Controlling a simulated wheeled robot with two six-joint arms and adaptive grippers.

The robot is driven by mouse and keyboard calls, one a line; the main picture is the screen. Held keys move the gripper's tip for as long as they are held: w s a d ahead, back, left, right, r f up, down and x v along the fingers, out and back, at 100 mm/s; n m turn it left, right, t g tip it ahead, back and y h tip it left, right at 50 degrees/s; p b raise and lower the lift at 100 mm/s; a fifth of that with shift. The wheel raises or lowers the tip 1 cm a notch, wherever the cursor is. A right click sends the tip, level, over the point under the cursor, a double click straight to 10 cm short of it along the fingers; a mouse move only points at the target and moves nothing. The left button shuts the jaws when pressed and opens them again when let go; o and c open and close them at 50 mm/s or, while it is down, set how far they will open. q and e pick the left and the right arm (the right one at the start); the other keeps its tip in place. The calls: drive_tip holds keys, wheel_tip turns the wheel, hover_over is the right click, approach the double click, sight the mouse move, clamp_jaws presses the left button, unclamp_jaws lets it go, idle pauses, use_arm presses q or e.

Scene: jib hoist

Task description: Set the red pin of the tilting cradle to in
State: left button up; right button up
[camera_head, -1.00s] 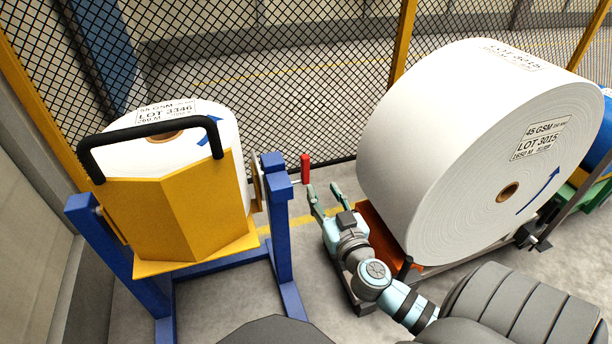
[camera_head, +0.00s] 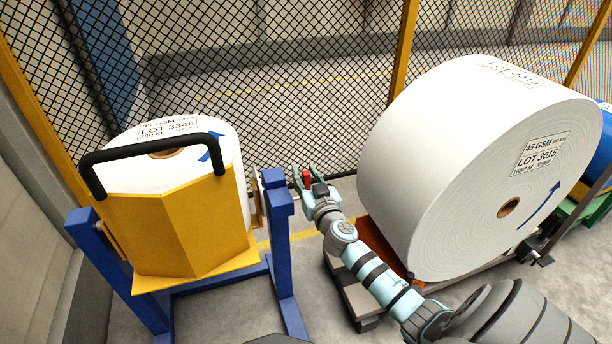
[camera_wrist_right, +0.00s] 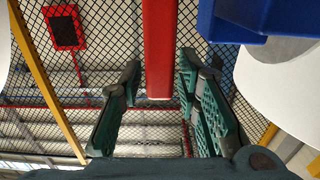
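The tilting cradle is a yellow tray (camera_head: 185,225) with a black handle bar (camera_head: 150,142), held in a blue frame (camera_head: 283,250) and carrying a white roll (camera_head: 200,135). The red pin (camera_head: 307,178) stands at the right of the frame's right post, partly hidden by my right gripper (camera_head: 309,182). In the right wrist view the red pin (camera_wrist_right: 159,50) comes down between the two green fingers of my right gripper (camera_wrist_right: 160,98). The fingers stand apart, with gaps on both sides of the pin. My left gripper is not in view.
A large white roll (camera_head: 440,170) rests on an orange and grey cart (camera_head: 375,245) just right of my right arm. A wire mesh fence (camera_head: 290,70) with yellow posts runs behind. Bare floor lies between the blue frame and the cart.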

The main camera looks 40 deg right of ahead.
clamp_jaws()
drive_tip(key=shift+w+a+f, duration=0.1)
drive_tip(key=shift+w+a, duration=0.15)
drive_tip(key=shift+a, duration=0.55)
drive_tip(key=shift+w+a, duration=0.25)
drive_tip(key=shift+a, duration=0.5)
drive_tip(key=shift+o, duration=0.3)
unclamp_jaws()
drive_tip(key=o, duration=0.3)
drive_tip(key=shift+w+a, duration=0.1)
drive_tip(key=shift+a, duration=0.1)
drive_tip(key=shift+o, duration=0.2)
drive_tip(key=shift+d, duration=0.1)
